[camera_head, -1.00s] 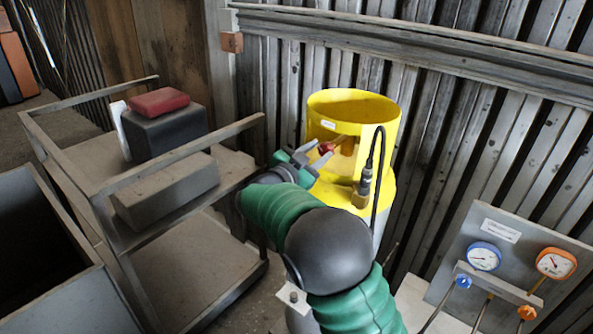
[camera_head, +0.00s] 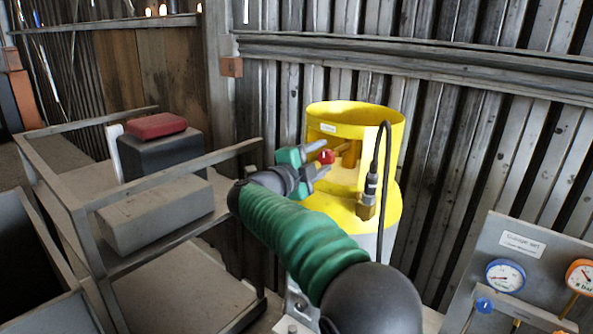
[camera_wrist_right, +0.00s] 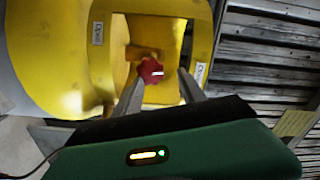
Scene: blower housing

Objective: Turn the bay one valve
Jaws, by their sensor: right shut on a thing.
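The valve is a small red knob (camera_head: 326,157) inside the cut-out of the yellow collar (camera_head: 350,114) on top of a yellow cylinder. A brass-coloured valve body (camera_head: 350,154) sits behind it. My right gripper (camera_head: 322,158) reaches in from the left, its jaws shut on the red knob. In the right wrist view, the knob (camera_wrist_right: 151,70) shows with a white mark, close to the left finger of the gripper (camera_wrist_right: 160,77). Exact finger contact is hard to see there. My left gripper is not in view.
A black hose fitting (camera_head: 369,192) stands on the cylinder beside the collar. A gauge panel (camera_head: 520,248) is at the lower right. A metal cart (camera_head: 97,204) with a grey box and a red case (camera_head: 156,126) is at left. A corrugated wall stands close behind.

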